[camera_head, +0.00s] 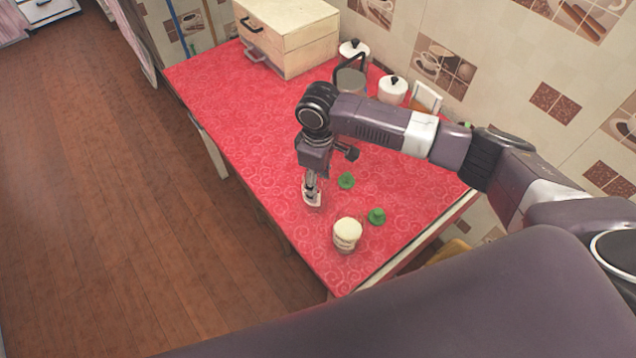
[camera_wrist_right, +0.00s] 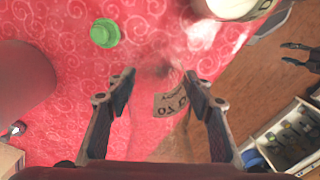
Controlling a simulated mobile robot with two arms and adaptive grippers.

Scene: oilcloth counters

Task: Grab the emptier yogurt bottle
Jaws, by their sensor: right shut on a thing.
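My right gripper (camera_head: 311,183) points down and is shut on a clear, empty-looking yogurt bottle (camera_head: 312,198) near the counter's front edge. In the right wrist view the fingers (camera_wrist_right: 158,76) stand on either side of this see-through bottle (camera_wrist_right: 171,104), whose label shows dark print. A fuller yogurt bottle (camera_head: 347,235), white inside, stands to the right and nearer the corner; part of it shows at the top of the wrist view (camera_wrist_right: 236,6). My left gripper (camera_wrist_right: 298,56) shows at the wrist view's right edge over the floor, fingers apart and empty.
Two green caps (camera_head: 346,181) (camera_head: 376,216) lie on the red counter (camera_head: 225,95) beside the bottles. A wooden drawer box (camera_head: 290,35), white lidded jars (camera_head: 392,90) and a dark-handled pot (camera_head: 350,77) stand at the back wall. The counter's left part is clear.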

